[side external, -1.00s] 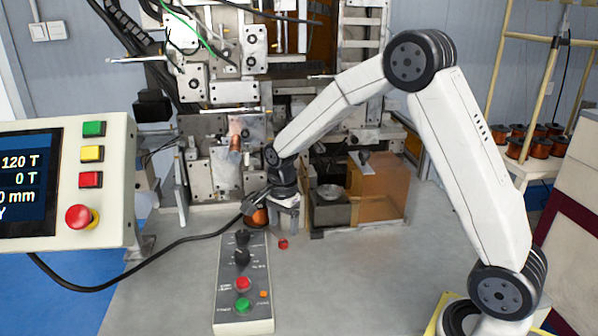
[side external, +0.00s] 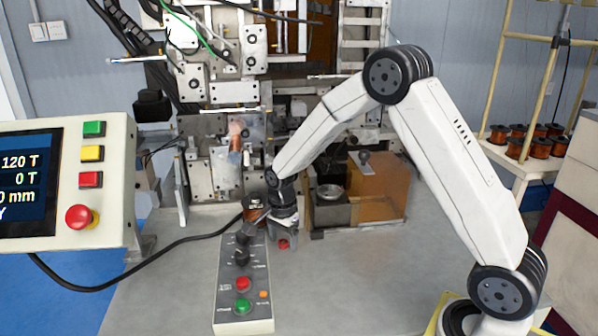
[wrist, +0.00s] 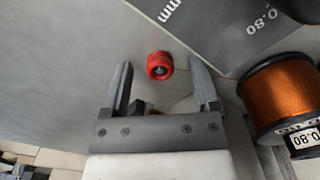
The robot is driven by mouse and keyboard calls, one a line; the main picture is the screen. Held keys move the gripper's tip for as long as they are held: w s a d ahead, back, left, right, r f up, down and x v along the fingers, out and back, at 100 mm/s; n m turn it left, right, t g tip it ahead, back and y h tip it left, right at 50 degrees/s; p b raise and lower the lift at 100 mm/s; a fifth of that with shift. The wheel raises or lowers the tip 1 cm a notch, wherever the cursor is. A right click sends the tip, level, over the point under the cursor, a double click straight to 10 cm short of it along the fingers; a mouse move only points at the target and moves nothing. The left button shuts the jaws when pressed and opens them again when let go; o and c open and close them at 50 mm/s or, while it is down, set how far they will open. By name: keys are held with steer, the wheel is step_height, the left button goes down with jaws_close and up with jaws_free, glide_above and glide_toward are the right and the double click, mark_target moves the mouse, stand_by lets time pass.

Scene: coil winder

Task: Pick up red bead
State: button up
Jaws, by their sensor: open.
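The red bead (side external: 284,244) lies on the grey table just right of the control box. In the wrist view the red bead (wrist: 159,65) shows a dark hole and sits between and slightly beyond the tips of my gripper (wrist: 163,68). My gripper (side external: 283,240) points down at the bead in the side view, close above the table. Its fingers are open and hold nothing. The exact gap between the fingertips and the bead cannot be told.
The control box (side external: 243,287) with buttons and knobs stands close to the left of my gripper. A copper wire spool (wrist: 282,95) is near the right finger; it also shows in the side view (side external: 254,206). A metal block (side external: 331,210) stands to the right.

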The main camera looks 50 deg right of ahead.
jaws_close()
steer(key=shift+r, duration=0.1)
stand_by(0.4)
steer(key=shift+r, duration=0.8)
steer(key=s+a+r, duration=0.1)
steer(key=s+r, duration=1)
steer(key=s, duration=0.3)
steer(key=shift+a, duration=0.2)
steer(key=shift+r, duration=0.15)
